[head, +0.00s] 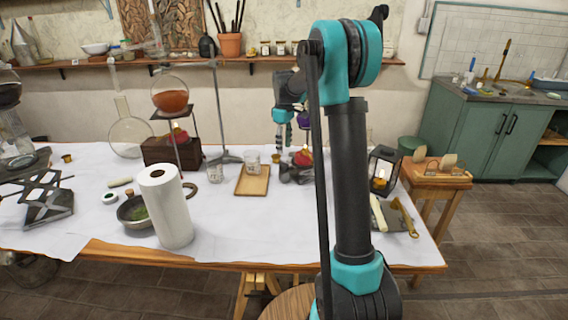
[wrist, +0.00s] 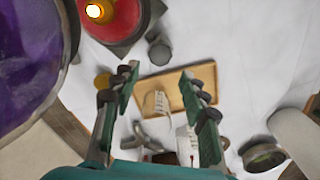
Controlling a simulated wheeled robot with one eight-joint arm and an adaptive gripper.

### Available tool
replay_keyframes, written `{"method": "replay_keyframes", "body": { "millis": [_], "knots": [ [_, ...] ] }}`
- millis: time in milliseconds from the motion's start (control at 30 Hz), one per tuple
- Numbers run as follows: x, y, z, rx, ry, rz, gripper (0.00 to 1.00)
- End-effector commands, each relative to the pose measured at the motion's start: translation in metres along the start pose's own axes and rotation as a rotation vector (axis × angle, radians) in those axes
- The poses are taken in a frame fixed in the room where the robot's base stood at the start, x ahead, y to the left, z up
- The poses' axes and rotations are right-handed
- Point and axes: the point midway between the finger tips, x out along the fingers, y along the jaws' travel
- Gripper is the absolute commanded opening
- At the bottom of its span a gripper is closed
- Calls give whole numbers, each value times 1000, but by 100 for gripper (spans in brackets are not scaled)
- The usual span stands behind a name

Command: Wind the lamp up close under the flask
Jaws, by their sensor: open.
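A red lamp (head: 303,158) with a glowing yellow top sits on a low grey jack (head: 296,174) on the white-covered table. Above it hangs a flask with purple liquid (head: 304,118), with a gap between. In the wrist view the purple flask (wrist: 28,60) fills the left edge, the red lamp (wrist: 125,20) is at the top, and a grey knob (wrist: 159,52) is beside the jack. My gripper (head: 284,145) is just left of the flask and lamp, pointing down. In the wrist view my gripper (wrist: 160,78) is open and empty, apart from the knob.
Farther left are an orange flask (head: 171,100) on a stand, a paper roll (head: 166,210) and a bowl (head: 130,214). A black lantern (head: 383,172) stands on the right.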

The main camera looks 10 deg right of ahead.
Motion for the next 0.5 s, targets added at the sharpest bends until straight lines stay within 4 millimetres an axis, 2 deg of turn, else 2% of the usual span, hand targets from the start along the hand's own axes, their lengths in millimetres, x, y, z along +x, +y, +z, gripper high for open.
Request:
{"method": "replay_keyframes", "body": {
  "millis": [100, 300, 500],
  "knots": [
    [25, 0, 0, 0, 0, 0, 44],
    [60, 0, 0, 0, 0, 0, 44],
    [80, 0, 0, 0, 0, 0, 44]
  ]
}}
